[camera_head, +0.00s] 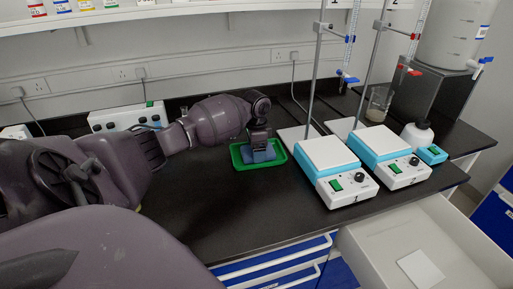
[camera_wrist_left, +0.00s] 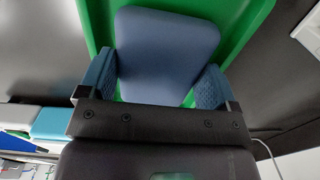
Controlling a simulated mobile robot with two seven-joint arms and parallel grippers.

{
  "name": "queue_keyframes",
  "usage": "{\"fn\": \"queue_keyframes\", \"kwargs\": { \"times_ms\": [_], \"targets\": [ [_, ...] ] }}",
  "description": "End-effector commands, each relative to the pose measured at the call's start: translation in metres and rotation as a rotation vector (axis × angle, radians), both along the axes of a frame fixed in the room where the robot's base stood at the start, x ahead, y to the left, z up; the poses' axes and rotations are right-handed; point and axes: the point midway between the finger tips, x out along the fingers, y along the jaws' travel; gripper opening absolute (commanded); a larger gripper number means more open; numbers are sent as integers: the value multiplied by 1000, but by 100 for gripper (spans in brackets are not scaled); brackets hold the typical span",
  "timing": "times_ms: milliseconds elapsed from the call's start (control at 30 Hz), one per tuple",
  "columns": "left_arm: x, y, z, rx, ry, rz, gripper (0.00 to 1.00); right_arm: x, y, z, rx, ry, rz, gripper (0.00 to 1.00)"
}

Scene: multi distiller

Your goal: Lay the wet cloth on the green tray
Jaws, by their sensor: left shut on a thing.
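The green tray (camera_head: 240,162) lies on the black bench left of the hotplates in the head view; it also shows in the left wrist view (camera_wrist_left: 245,38). The blue cloth (camera_head: 265,155) is over the tray, within its outline, and its broad face fills the middle of the left wrist view (camera_wrist_left: 165,50). My left gripper (camera_head: 260,148) comes down over the tray with its blue fingers (camera_wrist_left: 155,88) on either side of the cloth, shut on it. Whether the cloth touches the tray floor cannot be told. My right gripper does not show.
Two white and blue hotplates (camera_head: 338,172) (camera_head: 390,157) stand right of the tray, with burette stands (camera_head: 315,70) behind. An open white drawer (camera_head: 440,240) juts out at the lower right. The bench front of the tray is clear.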

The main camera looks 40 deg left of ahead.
Motion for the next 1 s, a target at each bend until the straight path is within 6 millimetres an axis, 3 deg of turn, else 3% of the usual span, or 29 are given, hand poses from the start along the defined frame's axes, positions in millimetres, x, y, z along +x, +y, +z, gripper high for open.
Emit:
{"fn": "queue_keyframes", "kwargs": {
  "times_ms": [267, 300, 367, 700, 867, 1000],
  "targets": [
    [0, 0, -2, -1, -1, 1, 57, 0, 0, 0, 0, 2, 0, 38],
    [0, 0, -2, -1, -1, 1, 88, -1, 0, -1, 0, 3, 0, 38],
    [0, 0, -2, -1, -1, 0, 95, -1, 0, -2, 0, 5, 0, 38],
    [0, 0, 2, 1, -2, 0, 95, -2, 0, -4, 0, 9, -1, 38],
    [1, 1, 23, 1, -6, 0, 95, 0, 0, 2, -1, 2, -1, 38],
    [1, 0, 51, 1, -6, 0, 95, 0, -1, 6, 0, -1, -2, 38]
  ]
}}
